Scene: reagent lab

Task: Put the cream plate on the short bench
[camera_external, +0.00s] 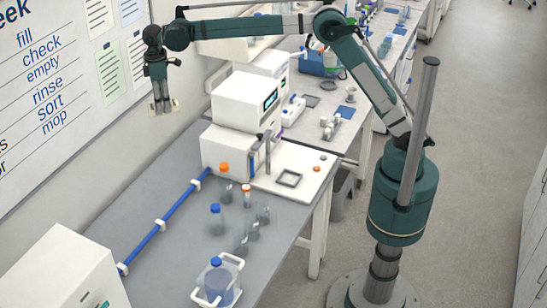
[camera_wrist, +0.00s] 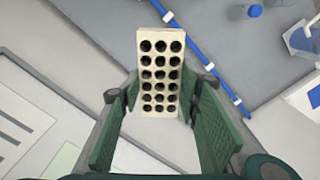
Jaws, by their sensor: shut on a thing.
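The cream plate (camera_wrist: 151,62) is a narrow block with rows of dark round holes. It sits between the green fingers of my gripper (camera_wrist: 156,100) in the wrist view, and the gripper is shut on it. In the external view my gripper (camera_external: 163,103) is high at the left, in front of the whiteboard, with the plate (camera_external: 176,102) partly hidden by the fingers. A near grey bench (camera_external: 130,218) lies below, and another bench (camera_external: 335,95) stands farther back. I cannot tell which is the short bench.
Several flasks and bottles (camera_external: 217,220) stand on the near bench, with a white basket (camera_external: 219,300) at its front. A blue rail (camera_external: 165,220) runs along the bench's wall side. White machines (camera_external: 240,105) stand behind. Bare surface lies between rail and bottles.

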